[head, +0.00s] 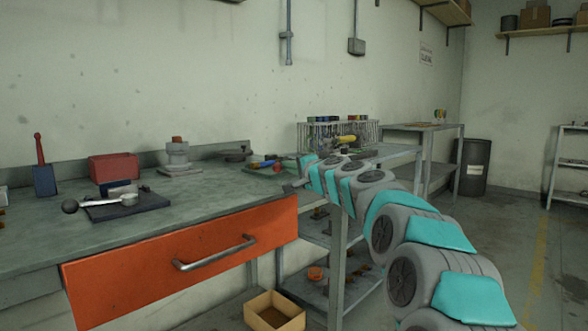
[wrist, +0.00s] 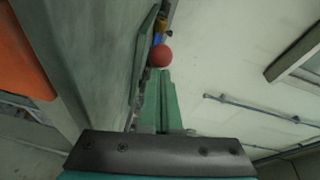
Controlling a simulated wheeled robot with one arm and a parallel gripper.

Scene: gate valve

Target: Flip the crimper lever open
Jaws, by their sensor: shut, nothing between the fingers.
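What looks like the crimper is a dark plate (head: 125,208) on the workbench. A pale metal lever (head: 103,204) lies low across it, with a dark ball knob (head: 70,207) at its left end. The lever is not seen in the wrist view.
A blue block with a red handle (head: 42,170), a red bin (head: 114,167) and a grey valve-like part (head: 178,157) stand on the bench (head: 220,188). An orange drawer (head: 180,262) is below. A red ball (wrist: 160,55) shows beyond my fingertips.

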